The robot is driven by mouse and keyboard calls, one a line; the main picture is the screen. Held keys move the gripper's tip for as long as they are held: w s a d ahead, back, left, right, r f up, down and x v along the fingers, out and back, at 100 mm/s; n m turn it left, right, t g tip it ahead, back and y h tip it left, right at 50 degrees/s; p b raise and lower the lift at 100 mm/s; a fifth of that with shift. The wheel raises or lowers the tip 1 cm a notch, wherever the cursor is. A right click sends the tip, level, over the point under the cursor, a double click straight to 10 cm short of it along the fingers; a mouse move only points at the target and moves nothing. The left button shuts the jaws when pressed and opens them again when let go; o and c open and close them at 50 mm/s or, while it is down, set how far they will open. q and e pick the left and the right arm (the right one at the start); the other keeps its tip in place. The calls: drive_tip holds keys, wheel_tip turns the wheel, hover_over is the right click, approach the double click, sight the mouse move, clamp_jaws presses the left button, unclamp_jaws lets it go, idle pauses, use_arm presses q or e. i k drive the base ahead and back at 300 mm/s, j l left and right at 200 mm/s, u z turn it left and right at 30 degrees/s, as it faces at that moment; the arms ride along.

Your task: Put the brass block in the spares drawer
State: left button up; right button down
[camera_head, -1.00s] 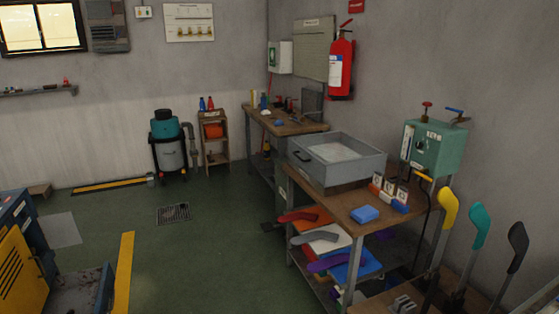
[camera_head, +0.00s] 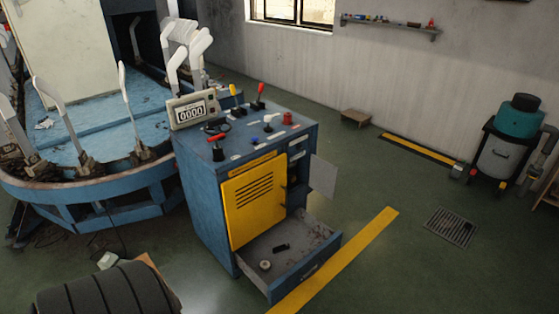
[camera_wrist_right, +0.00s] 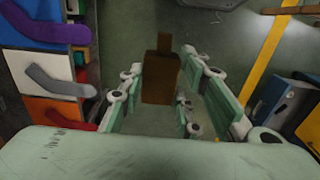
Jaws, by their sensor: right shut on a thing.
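The brown brass block (camera_wrist_right: 160,78), with a narrower stub at its far end, is between the fingers of my right gripper (camera_wrist_right: 160,88) in the right wrist view. The gripper is shut on it, and it hangs above the green floor. In the head view a drawer (camera_head: 308,277) stands pulled out at the bottom of a blue cabinet (camera_head: 205,215); whether it is labelled spares I cannot read. A small black piece (camera_head: 281,247) and a round pale piece (camera_head: 265,265) lie in it. My left gripper is in neither view, and the head view shows neither arm.
The cabinet has a yellow door (camera_head: 254,203) and levers on top. A blue carousel (camera_head: 95,195) stands at the left, a dark ribbed object (camera_head: 100,290) in front.

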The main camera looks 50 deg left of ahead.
sight(303, 239)
drive_tip(key=i+u, duration=1.05)
drive_tip(key=u, duration=0.15)
drive_tip(key=i+l+u, duration=0.4)
drive_tip(key=i+u, duration=0.35)
drive_tip(key=i+l+u, duration=0.1)
drive_tip(key=u, duration=0.3)
drive_tip(key=i+l+u, duration=0.2)
drive_tip(key=u, duration=0.15)
